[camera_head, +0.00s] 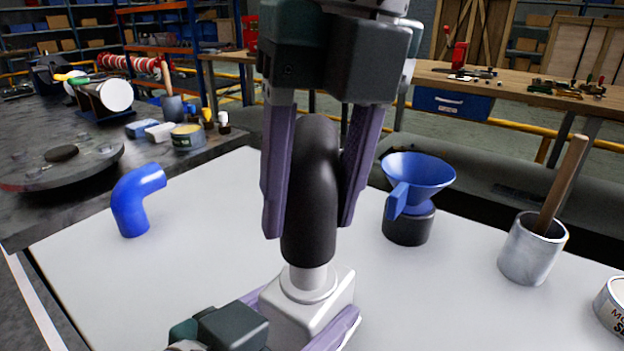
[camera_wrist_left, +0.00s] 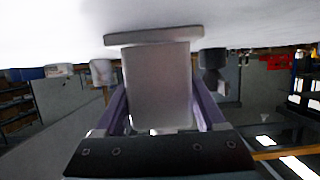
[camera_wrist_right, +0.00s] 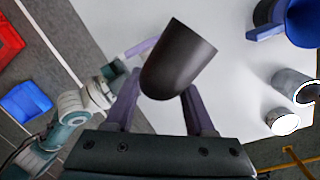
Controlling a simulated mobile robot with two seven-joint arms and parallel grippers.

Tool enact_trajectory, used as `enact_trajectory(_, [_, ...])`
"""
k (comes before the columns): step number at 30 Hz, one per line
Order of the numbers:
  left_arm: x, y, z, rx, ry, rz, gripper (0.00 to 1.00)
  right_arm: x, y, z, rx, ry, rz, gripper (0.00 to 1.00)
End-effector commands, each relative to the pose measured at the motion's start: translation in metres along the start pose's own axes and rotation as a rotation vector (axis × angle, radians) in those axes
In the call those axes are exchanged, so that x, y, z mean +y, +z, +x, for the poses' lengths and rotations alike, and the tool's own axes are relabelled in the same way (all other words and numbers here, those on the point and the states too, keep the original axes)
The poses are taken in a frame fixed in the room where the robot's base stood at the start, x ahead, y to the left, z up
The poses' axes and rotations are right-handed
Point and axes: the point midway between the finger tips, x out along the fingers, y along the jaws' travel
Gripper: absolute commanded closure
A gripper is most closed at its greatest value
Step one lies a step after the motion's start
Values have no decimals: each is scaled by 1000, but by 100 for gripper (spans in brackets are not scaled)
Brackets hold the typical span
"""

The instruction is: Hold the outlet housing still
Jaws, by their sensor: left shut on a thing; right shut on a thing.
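The outlet housing (camera_head: 312,310) is a pale grey block with a round neck on top, standing on the white tabletop. My left gripper (camera_head: 305,320) is shut on its body, one finger on each side. In the left wrist view the housing (camera_wrist_left: 158,88) sits between the fingers, its wide flange against the white surface. My right gripper (camera_head: 308,230) points down and is shut on a black bent hose (camera_head: 313,170). The hose's lower end meets the housing's neck; how far it covers the neck is hidden. The right wrist view shows the hose (camera_wrist_right: 180,62) between the fingers.
A blue elbow pipe (camera_head: 133,205) stands at left. A blue funnel (camera_head: 418,176) on a black base (camera_head: 408,225) and a metal cup (camera_head: 533,248) with a wooden handle stand at right. A tin (camera_head: 612,305) is at the right edge. White tabletop between them is clear.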

Motion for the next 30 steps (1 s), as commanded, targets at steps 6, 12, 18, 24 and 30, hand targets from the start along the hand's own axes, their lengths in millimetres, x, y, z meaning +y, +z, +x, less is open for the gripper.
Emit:
enact_trajectory(6, [0, 0, 0, 0, 0, 1, 100, -1, 0, 5, -1, 0, 0, 100])
enact_trajectory(12, [0, 0, 0, 0, 0, 1, 100, -1, -1, 9, 0, 0, 0, 100])
enact_trajectory(18, [0, 0, 0, 0, 0, 1, 100, -2, -1, 14, 1, 0, 0, 100])
enact_trajectory(24, [0, 0, 0, 0, 0, 1, 100, -2, -2, 18, 1, 0, 0, 100])
enact_trajectory(30, [0, 0, 0, 0, -1, 1, 100, -3, -2, 23, 1, -1, 0, 100])
